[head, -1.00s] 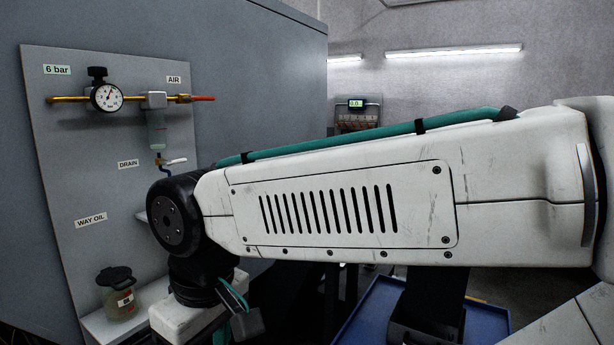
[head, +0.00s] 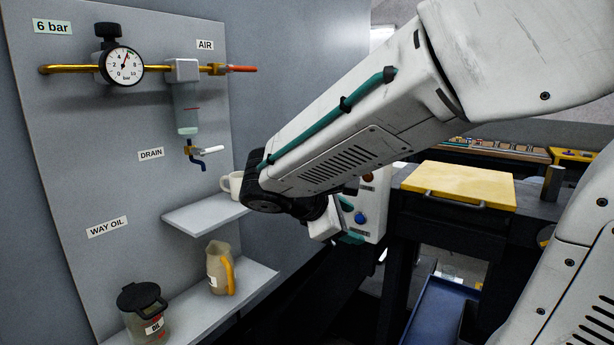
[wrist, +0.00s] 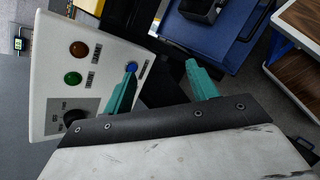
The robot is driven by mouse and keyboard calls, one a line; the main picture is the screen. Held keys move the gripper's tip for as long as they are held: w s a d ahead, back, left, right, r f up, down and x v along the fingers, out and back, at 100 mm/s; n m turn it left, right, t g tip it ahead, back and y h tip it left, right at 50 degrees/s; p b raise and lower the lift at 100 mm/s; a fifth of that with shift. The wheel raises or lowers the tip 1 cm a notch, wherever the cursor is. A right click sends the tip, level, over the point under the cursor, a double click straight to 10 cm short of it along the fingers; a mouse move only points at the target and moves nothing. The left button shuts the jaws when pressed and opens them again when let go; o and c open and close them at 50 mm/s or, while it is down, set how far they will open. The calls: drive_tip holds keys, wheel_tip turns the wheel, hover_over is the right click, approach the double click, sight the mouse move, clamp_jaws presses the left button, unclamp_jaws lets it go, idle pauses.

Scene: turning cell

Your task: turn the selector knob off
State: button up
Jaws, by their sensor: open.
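The selector knob (wrist: 74,117) is black and sits on a grey plate at the lower left of a white control panel (wrist: 52,62) in the wrist view. My gripper's frame partly covers it, and its pointing direction cannot be read. In the head view the panel (head: 378,226) shows behind my arm, and the knob is hidden there. My gripper (wrist: 160,68) is open and empty, with its teal fingers apart. Its left finger overlaps the panel's right edge in the wrist view, near the blue button (wrist: 131,68). The knob lies to the left of both fingers.
The panel also carries an amber lamp (wrist: 79,49) and a green lamp (wrist: 72,78). In the head view, shelves hold a mug (head: 233,184), a jug (head: 221,268) and an oil jar (head: 145,312). A yellow-topped bench (head: 460,186) and blue cart (head: 440,312) stand right.

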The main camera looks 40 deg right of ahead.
drive_tip(key=w+a+r+n+t+h, duration=0.1)
drive_tip(key=w+n+t+h, duration=0.2)
drive_tip(key=w+n, duration=0.45)
drive_tip(key=w+a+r+n+t+h, duration=0.1)
drive_tip(key=w+r+n+t+h, duration=0.2)
drive_tip(key=w, duration=0.8)
drive_tip(key=f+x, duration=0.1)
drive_tip(key=x, duration=0.6)
drive_tip(key=shift+d+f+n+t, duration=0.25)
drive_tip(key=shift+d+n+t, duration=0.05)
drive_tip(key=shift+n+t, duration=0.1)
drive_tip(key=c, duration=1)
